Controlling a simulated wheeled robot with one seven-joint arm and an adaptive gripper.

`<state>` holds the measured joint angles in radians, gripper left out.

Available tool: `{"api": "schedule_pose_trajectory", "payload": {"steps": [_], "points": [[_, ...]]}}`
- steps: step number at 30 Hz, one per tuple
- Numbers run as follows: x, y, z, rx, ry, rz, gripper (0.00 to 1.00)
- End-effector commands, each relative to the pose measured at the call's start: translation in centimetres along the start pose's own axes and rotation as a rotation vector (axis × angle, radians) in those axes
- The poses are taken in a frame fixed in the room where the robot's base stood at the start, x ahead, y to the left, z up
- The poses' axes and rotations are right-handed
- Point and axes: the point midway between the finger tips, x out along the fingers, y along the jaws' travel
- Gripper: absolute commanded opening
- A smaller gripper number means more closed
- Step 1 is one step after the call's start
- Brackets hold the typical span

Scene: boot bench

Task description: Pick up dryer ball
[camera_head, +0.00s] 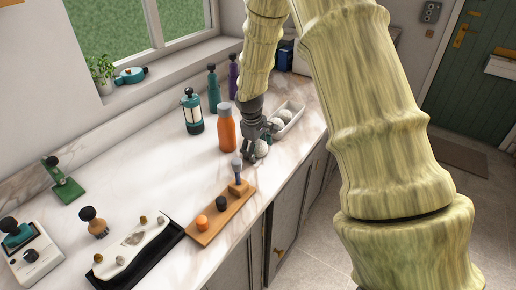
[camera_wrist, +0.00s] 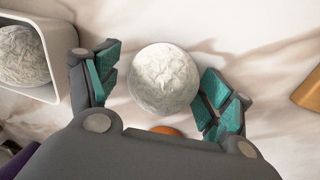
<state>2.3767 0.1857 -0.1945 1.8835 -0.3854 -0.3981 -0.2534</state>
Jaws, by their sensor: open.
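A white, wool-like dryer ball (camera_wrist: 164,78) lies on the marble counter, between the teal-padded fingers of my open gripper (camera_wrist: 160,92) in the wrist view. A small gap shows on its left side; on the right the finger is very close, and I cannot tell whether it touches. In the head view the ball (camera_head: 261,148) shows beside my gripper (camera_head: 256,150), partly hidden by it. Another similar ball (camera_wrist: 22,56) sits in a white bin at the left of the wrist view.
The white bin (camera_head: 291,122) stands just behind and right of my gripper. An orange bottle (camera_head: 226,130) stands close on the left. A wooden board (camera_head: 222,215) with knobs lies in front, near the counter edge. Bare counter (camera_head: 150,180) lies further left.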

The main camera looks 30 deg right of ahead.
Motion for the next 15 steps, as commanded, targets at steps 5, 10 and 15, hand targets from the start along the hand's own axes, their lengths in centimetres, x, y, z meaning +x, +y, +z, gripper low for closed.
{"api": "schedule_pose_trajectory", "payload": {"steps": [5,10,15], "points": [[-0.08,0.06,0.05,0.001,0.000,0.000,0.73],[-0.09,0.03,0.04,0.000,0.000,0.000,0.42],[-0.10,0.05,0.06,0.001,0.000,0.000,0.32]]}}
